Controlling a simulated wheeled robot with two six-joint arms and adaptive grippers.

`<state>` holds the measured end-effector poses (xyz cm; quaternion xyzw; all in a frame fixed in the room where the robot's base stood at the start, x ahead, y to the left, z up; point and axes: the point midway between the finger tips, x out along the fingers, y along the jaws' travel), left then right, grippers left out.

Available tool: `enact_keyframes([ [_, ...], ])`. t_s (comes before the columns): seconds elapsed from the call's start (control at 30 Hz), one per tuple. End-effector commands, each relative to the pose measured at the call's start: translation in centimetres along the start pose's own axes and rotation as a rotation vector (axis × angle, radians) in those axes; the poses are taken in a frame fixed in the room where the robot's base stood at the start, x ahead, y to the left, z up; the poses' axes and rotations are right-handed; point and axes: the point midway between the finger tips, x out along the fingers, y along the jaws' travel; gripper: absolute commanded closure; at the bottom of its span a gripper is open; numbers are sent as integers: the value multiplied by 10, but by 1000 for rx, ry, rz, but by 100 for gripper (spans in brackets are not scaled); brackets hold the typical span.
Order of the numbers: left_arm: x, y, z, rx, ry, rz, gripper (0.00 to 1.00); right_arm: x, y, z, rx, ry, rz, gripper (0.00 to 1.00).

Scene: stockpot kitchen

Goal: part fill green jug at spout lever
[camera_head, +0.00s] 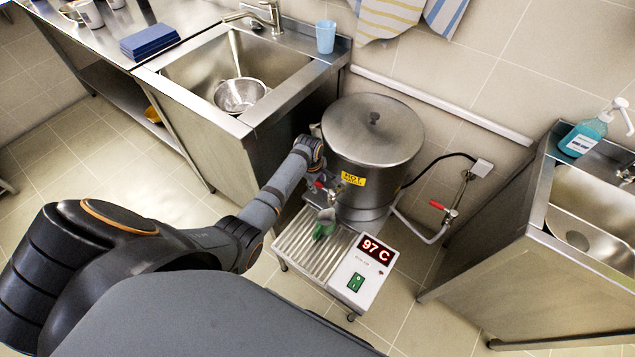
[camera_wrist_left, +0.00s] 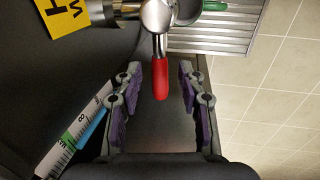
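The green jug (camera_head: 323,230) stands under the spout on the slatted drip tray, partly hidden; a green bit of it shows at the top edge of the wrist view (camera_wrist_left: 215,5). The red spout lever (camera_wrist_left: 160,80) hangs between the two purple-padded fingers of my left gripper (camera_wrist_left: 160,105). The fingers are apart, with a gap to the lever on both sides. In the head view the red lever (camera_head: 320,185) shows at the front of the steel boiler (camera_head: 372,130), beside the end of my left arm. How full the jug is cannot be seen. My right gripper is not in view.
A box (camera_head: 361,277) reading 97 C with a green switch sits right of the drip tray (camera_head: 300,245). A yellow HOT label (camera_head: 353,179) is on the boiler. Sinks stand left (camera_head: 215,65) and right (camera_head: 600,205). A red-handled valve (camera_head: 438,205) is on the wall pipe.

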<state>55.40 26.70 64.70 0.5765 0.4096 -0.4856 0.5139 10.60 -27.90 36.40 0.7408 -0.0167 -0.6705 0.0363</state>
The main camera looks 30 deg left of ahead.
Motion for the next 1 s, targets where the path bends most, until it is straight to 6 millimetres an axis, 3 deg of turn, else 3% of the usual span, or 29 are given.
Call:
enact_keyframes([
  [0.13,0,0,0,0,0,0,63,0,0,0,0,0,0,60],
  [0.4,0,0,0,0,0,0,100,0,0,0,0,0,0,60],
  [0.77,-1,0,0,-3,0,-1,100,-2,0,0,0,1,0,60],
  [1.0,-13,-11,3,-195,38,-6,100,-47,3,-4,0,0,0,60],
])
